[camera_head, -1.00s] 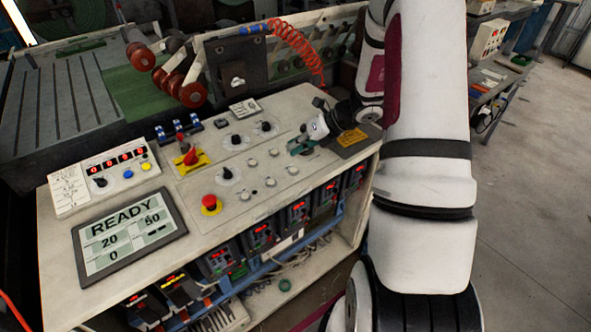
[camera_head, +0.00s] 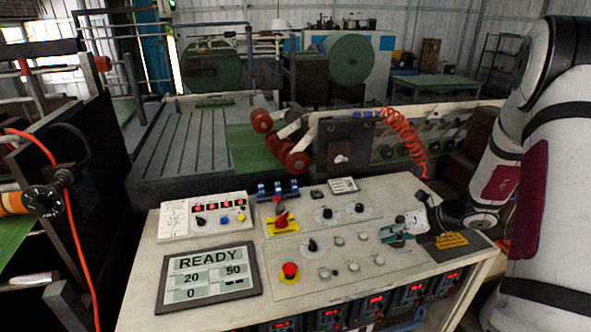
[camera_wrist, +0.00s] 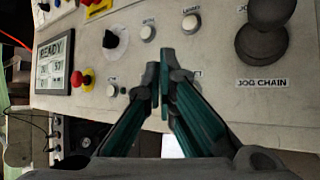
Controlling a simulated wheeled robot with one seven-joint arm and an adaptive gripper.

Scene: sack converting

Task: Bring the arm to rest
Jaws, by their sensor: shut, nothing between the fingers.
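My gripper (camera_head: 397,237) is at the right part of the control console (camera_head: 190,270), over the panel by the round white buttons. In the wrist view its teal fingers (camera_wrist: 164,85) are together with nothing between them. The fingertips overlap the panel near the buttons marked with small labels; I cannot tell whether they touch it. My arm comes in from the right edge of the head view, and its wrist is bent low over the console's right end.
The console carries a READY screen (camera_head: 208,274), a red stop button (camera_head: 290,270), a red switch on a yellow plate (camera_head: 282,221) and several knobs. A dark joystick (camera_wrist: 262,45) stands at the JOG CHAIN label. An orange coiled hose (camera_head: 408,140) hangs behind the console.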

